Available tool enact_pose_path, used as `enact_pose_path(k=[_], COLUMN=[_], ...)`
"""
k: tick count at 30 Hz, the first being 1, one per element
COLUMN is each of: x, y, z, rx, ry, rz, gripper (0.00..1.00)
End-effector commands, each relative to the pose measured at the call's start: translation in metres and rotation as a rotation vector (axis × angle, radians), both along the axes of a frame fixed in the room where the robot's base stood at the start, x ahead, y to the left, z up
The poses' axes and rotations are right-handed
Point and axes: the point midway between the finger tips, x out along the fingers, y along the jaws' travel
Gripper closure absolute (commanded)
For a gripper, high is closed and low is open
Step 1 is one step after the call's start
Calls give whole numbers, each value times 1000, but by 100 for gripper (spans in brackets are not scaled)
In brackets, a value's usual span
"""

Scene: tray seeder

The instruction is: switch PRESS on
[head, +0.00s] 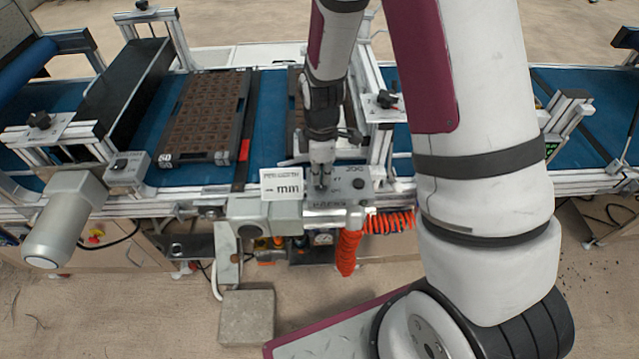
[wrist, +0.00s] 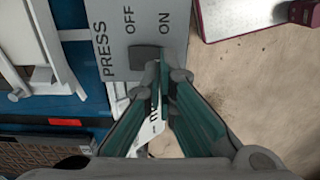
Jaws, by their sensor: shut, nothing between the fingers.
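The PRESS switch (wrist: 147,54) is a dark rocker on a grey panel (wrist: 112,28) in the wrist view. The panel reads PRESS, OFF and ON, with ON to the right of OFF. My gripper (wrist: 165,76) is shut and empty. Its fingertips overlap the lower right edge of the switch, on the ON side. I cannot tell whether they touch it. In the head view my gripper (head: 320,184) points down at the top of the grey control box (head: 340,198), and the switch is hidden behind the fingers there.
A white card marked mm (head: 283,187) stands left of the fingers. A dark knob (head: 358,184) is on the box to their right. A seed tray (head: 205,118) lies on the blue conveyor (head: 265,110), between metal frames.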

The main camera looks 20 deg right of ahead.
Motion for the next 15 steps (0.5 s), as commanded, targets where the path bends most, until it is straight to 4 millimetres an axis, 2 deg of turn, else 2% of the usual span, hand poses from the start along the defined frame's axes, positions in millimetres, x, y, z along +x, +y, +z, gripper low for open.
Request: enact_pose_path(k=[15], x=[0], y=[0], z=[-7], rx=[0], ry=[0], rz=[0], gripper=[100])
